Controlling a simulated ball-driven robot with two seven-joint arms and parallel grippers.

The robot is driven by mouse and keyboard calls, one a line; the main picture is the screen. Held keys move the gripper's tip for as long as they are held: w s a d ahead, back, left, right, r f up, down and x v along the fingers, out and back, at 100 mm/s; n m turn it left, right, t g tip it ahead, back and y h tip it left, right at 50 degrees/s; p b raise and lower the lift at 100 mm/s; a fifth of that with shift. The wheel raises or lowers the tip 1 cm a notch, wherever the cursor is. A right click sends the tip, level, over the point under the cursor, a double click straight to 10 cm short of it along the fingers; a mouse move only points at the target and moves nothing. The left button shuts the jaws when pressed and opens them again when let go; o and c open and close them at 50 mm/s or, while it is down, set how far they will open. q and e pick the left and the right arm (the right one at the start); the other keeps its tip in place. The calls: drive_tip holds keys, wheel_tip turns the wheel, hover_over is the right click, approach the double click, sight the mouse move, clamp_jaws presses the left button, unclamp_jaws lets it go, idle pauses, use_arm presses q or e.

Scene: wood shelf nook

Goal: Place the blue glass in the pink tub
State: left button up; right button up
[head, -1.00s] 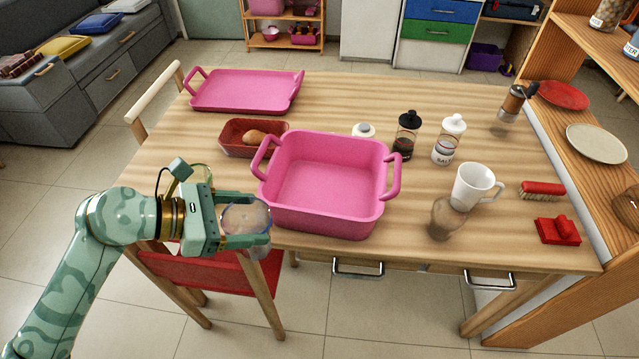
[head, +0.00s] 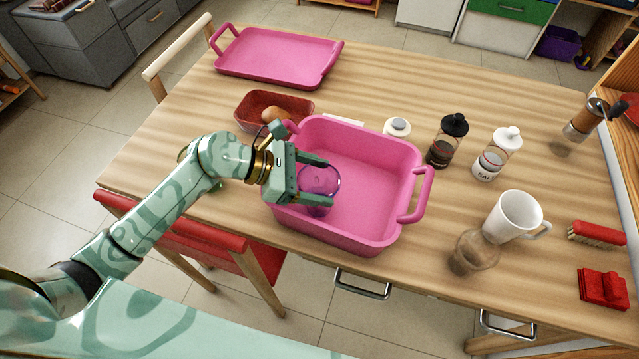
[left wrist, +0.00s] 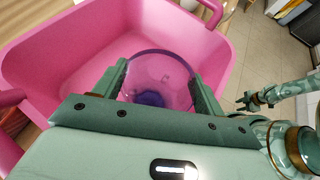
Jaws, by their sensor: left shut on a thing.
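The pink tub (head: 372,225) stands on the wooden table near its front edge. My left gripper (head: 318,186) is shut on the clear, bluish glass (head: 322,178), with one finger on each side of it. The glass is over the left part of the tub, and the pink behind it tints it purple. In the left wrist view the glass (left wrist: 160,80) sits between the fingers with its round rim towards the camera and a darker blue base. I cannot tell whether it touches the tub floor. My right gripper (left wrist: 246,101) shows small at the right of the left wrist view.
A red dish (head: 250,118) with a brown item is just behind the tub's left side. A pink tray (head: 275,58) lies at the back left. Dark (head: 447,140) and white-capped (head: 496,153) shakers, a white mug (head: 513,215) and a transparent brownish glass (head: 474,253) stand right of the tub.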

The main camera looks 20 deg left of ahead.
use_arm(q)
drive_tip(key=shift+f, duration=1)
use_arm(e)
drive_tip(key=shift+w+d+f, duration=0.15)
drive_tip(key=shift+w+f, duration=0.2)
use_arm(q)
drive_tip(key=shift+f, duration=0.1)
drive_tip(key=o, duration=1.5)
use_arm(e)
drive_tip(key=shift+f, duration=0.1)
